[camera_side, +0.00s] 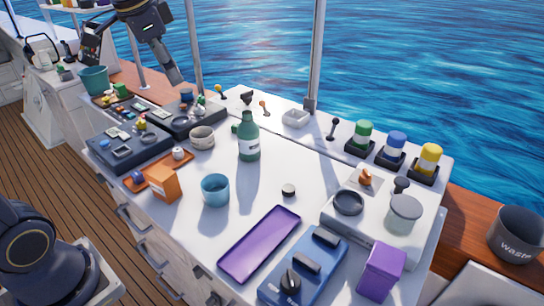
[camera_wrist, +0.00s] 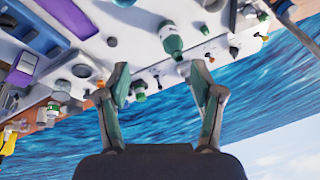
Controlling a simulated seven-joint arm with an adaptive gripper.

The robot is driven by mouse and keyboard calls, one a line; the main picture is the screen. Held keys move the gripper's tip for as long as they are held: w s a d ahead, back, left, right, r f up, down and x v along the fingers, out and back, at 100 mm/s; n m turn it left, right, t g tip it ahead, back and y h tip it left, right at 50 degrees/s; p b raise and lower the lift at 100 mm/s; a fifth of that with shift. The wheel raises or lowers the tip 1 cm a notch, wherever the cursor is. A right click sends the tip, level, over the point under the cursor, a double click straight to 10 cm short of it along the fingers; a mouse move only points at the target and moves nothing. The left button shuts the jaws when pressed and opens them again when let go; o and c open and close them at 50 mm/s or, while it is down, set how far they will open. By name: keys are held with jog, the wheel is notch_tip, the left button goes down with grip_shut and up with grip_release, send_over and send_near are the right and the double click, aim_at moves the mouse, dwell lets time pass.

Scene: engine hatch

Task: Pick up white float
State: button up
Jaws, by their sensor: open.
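A small whitish round piece (camera_side: 178,153), which may be the white float, sits at the far end of the orange tray (camera_side: 150,181) on the white counter. It is too small to be sure of. A blue ball (camera_side: 138,177) lies in the same tray. My gripper (camera_side: 177,80) is high above the back left of the counter, well apart from the tray. In the wrist view my gripper (camera_wrist: 157,84) is open, with nothing between its two fingers. I cannot pick out a white float in the wrist view, which looks tilted across counter and sea.
A grey cup (camera_side: 202,138), a green bottle (camera_side: 249,140) and a blue cup (camera_side: 215,190) stand nearby. Dark control panels (camera_side: 130,145) lie left. The counter's middle is mostly clear. A post (camera_side: 317,50) rises behind.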

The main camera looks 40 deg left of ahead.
jog(key=w+a+f+g, duration=0.2)
jog(key=w+a+f, duration=0.2)
jog(key=w+a, duration=0.35)
jog(key=n+g+h, duration=0.1)
jog(key=n+g, duration=0.1)
send_over(177, 150)
notch_tip(177, 150, down, 24)
jog(key=shift+s+f, duration=0.1)
jog(key=shift+s, duration=0.05)
jog(key=f, duration=0.5)
jog(key=shift+w+a+f, duration=0.15)
jog(key=shift+w+f, duration=0.05)
jog(key=shift+f, duration=0.1)
jog(key=c, duration=0.9)
